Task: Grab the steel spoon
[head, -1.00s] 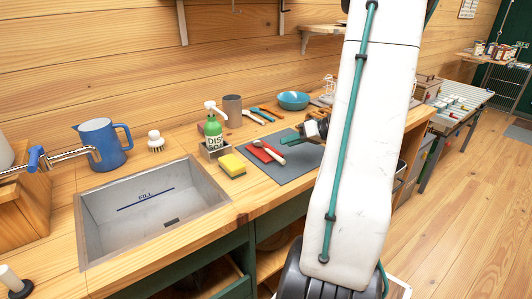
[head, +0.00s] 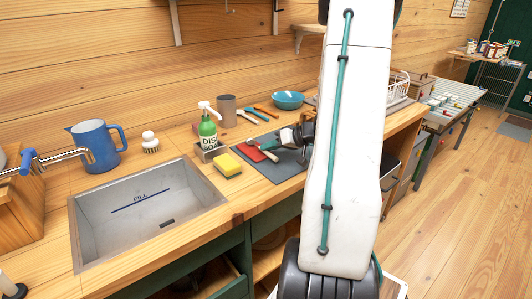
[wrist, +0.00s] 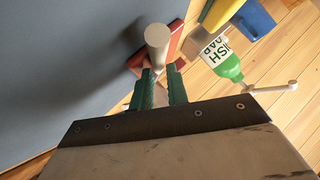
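A pale, thin-handled utensil (head: 269,155) lies across a red item (head: 252,151) on the dark mat; I cannot tell for sure that it is the steel spoon. In the wrist view its pale rounded end (wrist: 157,37) shows just beyond my fingertips, with the red item (wrist: 176,38) behind it. My gripper (head: 284,141) is low over the mat, close to the utensil. In the wrist view the two teal fingers (wrist: 163,80) stand a little apart, with the pale shaft running toward the gap. Contact is not visible.
A yellow sponge (head: 227,165), green soap bottle (head: 208,133) and sink (head: 150,200) are left of the mat (head: 287,168). A grey cup (head: 227,110), several utensils (head: 257,114) and a teal bowl (head: 288,100) stand behind. A blue jug (head: 94,147) is farther left.

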